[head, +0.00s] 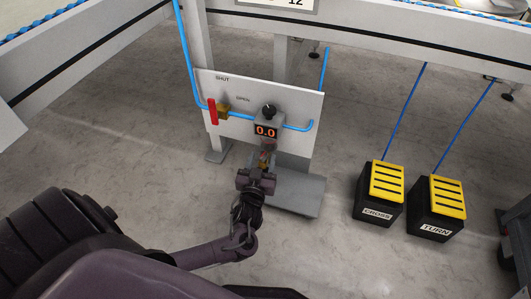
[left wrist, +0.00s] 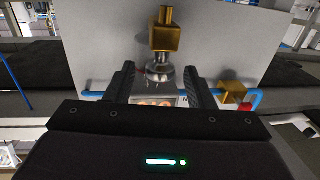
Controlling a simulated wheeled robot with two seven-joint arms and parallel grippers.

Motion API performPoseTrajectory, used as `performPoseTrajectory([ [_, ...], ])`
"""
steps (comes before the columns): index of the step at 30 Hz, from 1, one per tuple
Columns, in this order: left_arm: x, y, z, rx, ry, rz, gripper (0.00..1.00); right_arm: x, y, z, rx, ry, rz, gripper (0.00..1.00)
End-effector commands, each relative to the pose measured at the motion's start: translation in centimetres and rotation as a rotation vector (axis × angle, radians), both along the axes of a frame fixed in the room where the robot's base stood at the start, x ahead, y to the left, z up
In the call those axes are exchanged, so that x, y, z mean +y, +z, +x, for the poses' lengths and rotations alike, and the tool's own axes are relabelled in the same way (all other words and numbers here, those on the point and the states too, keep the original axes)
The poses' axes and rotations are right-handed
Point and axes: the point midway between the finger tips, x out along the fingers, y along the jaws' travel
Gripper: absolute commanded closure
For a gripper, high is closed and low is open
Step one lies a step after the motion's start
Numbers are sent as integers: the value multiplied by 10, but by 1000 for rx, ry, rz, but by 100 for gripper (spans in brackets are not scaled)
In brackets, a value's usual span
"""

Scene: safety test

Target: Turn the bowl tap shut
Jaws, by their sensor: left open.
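A regulator with a black knob (head: 269,110) and a lit display (head: 265,131) reading 0.0 is mounted on the white panel (head: 300,104). In the left wrist view, a silvery bowl (left wrist: 159,75) adjoins the display, with a brass block (left wrist: 166,38) beyond it that looks like the bowl tap. My left gripper (head: 265,163) is open just below the display. Its fingers show on either side of the bowl; I cannot tell whether they touch it. The gripper partly hides this area in the head view. My right gripper is not in view.
A brass valve (head: 223,111) with an upright red lever (head: 213,112) sits on the blue pipe, near labels SHUT and OPEN. Black and yellow boxes marked CROSS (head: 378,212) and TURN (head: 436,229) stand on the floor at right. A grey plate (head: 299,199) lies below the panel.

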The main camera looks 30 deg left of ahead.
Motion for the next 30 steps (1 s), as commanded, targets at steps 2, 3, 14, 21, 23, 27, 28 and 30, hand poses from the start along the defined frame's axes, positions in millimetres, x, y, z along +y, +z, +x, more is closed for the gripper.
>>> performPoseTrajectory([
  [2,0,-1,-1,2,0,-1,51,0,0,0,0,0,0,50],
  [3,0,-1,-1,2,0,-1,51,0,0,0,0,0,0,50],
  [14,0,0,-1,1,0,0,80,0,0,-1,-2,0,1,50],
  [21,0,0,-1,1,-4,1,94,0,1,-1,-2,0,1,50],
  [23,1,0,-1,2,-11,1,94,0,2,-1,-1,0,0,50],
  [27,3,1,-1,3,-49,3,94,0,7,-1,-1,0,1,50],
  [28,3,1,-2,3,-63,3,94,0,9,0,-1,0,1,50],
  [30,4,2,-2,4,-100,4,94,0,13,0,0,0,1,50],
])
